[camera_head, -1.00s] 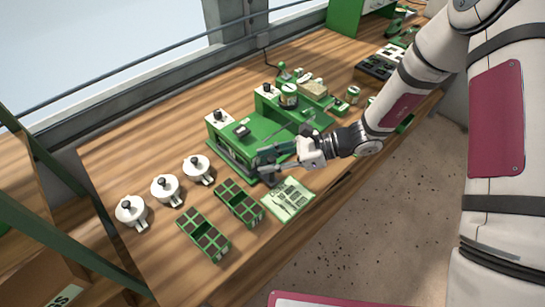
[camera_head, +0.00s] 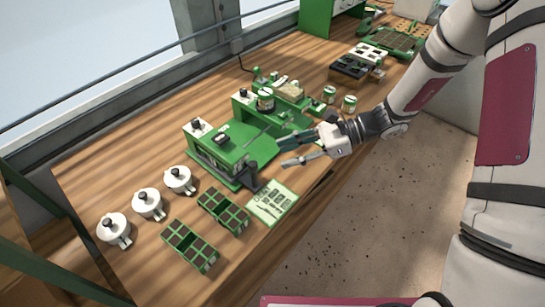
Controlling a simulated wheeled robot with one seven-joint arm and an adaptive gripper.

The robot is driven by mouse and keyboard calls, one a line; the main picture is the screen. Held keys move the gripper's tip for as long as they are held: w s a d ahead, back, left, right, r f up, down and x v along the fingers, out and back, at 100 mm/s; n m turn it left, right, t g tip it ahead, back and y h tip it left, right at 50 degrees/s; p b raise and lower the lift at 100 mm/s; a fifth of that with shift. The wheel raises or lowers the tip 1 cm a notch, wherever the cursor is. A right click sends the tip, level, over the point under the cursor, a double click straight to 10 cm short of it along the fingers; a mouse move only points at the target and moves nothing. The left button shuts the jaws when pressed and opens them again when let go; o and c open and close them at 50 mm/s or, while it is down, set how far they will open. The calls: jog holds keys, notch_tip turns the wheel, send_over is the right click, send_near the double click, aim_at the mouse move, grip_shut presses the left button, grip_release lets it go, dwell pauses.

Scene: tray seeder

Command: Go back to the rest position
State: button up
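My gripper (camera_head: 284,154) hangs over the front edge of the bench, with its two dark-tipped fingers spread apart and nothing seen between them. It points left, to the right of the green seeder machine (camera_head: 222,155), and appears clear of it. My arm reaches in from the upper right.
A printed card (camera_head: 272,202), two green cell trays (camera_head: 190,246) (camera_head: 222,210) and three white lidded pots (camera_head: 148,204) lie at the left of the wooden bench. Small tins (camera_head: 349,104) and a black tray (camera_head: 351,68) stand farther right. Open floor (camera_head: 350,240) lies in front.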

jog(key=shift+d+r, duration=0.25)
jog(key=shift+d, duration=0.4)
jog(key=shift+r, duration=0.1)
jog(key=s+d+r+n+t+h, duration=0.2)
jog(key=s+d+r+n+h, duration=0.2)
jog(key=r, duration=0.4)
jog(key=s+d+r+n+t+h, duration=0.2)
jog(key=s+d+r+n+h, duration=0.3)
jog(key=s+d+r+n, duration=0.1)
jog(key=s+d+r+n+t+h, duration=0.3)
jog(key=s+d+r+n+h, duration=0.1)
jog(key=s+r, duration=0.5)
jog(key=d+n, duration=0.1)
jog(key=n, duration=0.1)
jog(key=shift+d+r+n, duration=0.25)
jog(key=shift+r+n, duration=0.05)
jog(key=shift+r, duration=0.05)
dwell(1.3)
